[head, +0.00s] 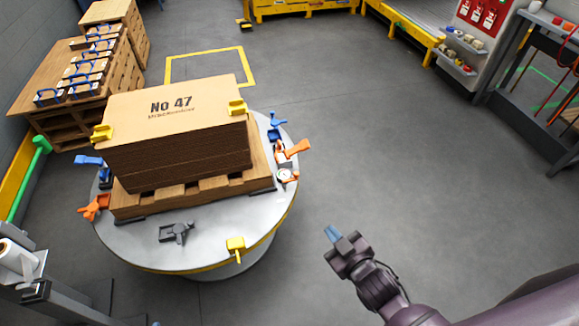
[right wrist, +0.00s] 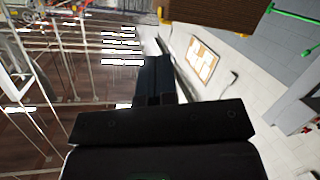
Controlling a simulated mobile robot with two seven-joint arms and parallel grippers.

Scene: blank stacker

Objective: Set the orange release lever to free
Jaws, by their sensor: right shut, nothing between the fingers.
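An orange lever (head: 295,148) sits at the right edge of the round grey turntable (head: 205,235), beside a blue clamp (head: 274,126). A second orange lever (head: 94,207) is at the turntable's left edge, near another blue part (head: 88,160). Which one is the release lever I cannot tell, nor its set position. My right gripper (head: 333,234) is shut and empty, over the floor to the right of the turntable and apart from both levers. Its closed dark fingers also show in the right wrist view (right wrist: 155,78). My left gripper is not in view.
A stack of brown sheets (head: 178,148) marked No 47 stands on a wooden pallet (head: 190,192) on the turntable. A dark clamp (head: 177,232) and a yellow part (head: 236,244) are near its front. Open floor (head: 400,170) lies to the right.

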